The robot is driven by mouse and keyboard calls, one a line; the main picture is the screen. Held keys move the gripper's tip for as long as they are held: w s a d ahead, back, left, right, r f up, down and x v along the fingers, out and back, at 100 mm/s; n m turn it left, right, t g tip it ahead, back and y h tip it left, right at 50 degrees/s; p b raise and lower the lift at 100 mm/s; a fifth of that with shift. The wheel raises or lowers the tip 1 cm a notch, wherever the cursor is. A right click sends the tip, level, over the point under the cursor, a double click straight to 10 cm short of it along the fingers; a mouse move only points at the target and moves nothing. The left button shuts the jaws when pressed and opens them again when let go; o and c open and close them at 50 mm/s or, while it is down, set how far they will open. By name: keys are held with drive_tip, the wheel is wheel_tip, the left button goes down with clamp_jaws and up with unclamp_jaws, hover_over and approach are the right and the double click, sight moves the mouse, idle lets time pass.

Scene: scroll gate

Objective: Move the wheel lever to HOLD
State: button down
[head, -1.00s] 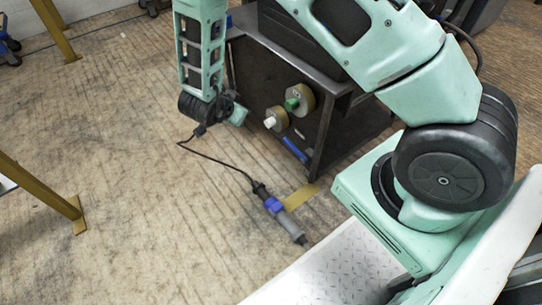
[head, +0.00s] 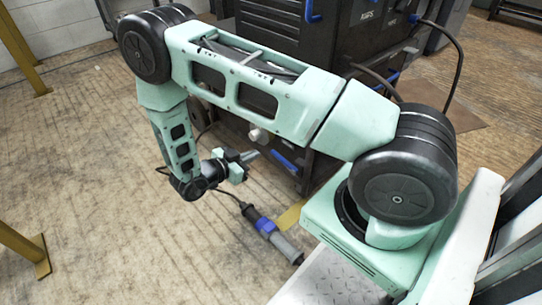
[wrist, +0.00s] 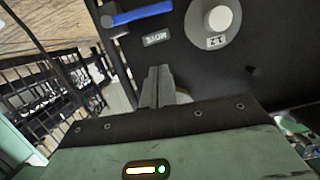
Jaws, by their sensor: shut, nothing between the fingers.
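A blue lever (wrist: 142,13) lies along the dark cabinet face in the wrist view, above a small plate (wrist: 157,39) that seems to read MOVE upside down. A blue bar low on the cabinet in the head view (head: 287,160) looks like the same lever. No HOLD label is readable. My gripper (head: 250,156) points at the lower cabinet face. In the wrist view its fingers (wrist: 158,75) are together and empty, below the MOVE plate and apart from the lever in the picture. Whether they touch the cabinet cannot be told.
A pale knob (wrist: 218,18) marked 12 sits right of the lever in the wrist view. A grey and blue cylindrical tool (head: 270,235) with a cable lies on the floor below my gripper. Yellow posts (head: 22,250) stand at left.

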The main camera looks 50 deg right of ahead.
drive_tip(key=b, duration=0.5)
hover_over(276, 156)
drive_tip(key=a, duration=0.3)
wheel_tip(276, 156, down, 3)
drive_tip(key=f+b, duration=0.2)
drive_tip(key=d+f, duration=0.1)
drive_tip(key=shift+s+f+b, duration=0.2)
drive_tip(key=shift+s+b, duration=0.05)
drive_tip(key=shift+b, duration=0.15)
drive_tip(key=shift+w+f+n+p, duration=0.15)
drive_tip(key=shift+f+n+p, duration=0.25)
drive_tip(key=shift+n+p, duration=0.15)
drive_tip(key=shift+w+f+n+g+p, duration=0.1)
drive_tip(key=shift+f+n+g+p, duration=0.35)
drive_tip(key=shift+p, duration=0.15)
drive_tip(key=s+f+n+g+h, duration=0.1)
drive_tip(key=s+f+n+g, duration=0.2)
drive_tip(key=f+n, duration=0.6)
drive_tip(key=shift+s+n, duration=0.4)
drive_tip(key=shift+n, duration=0.2)
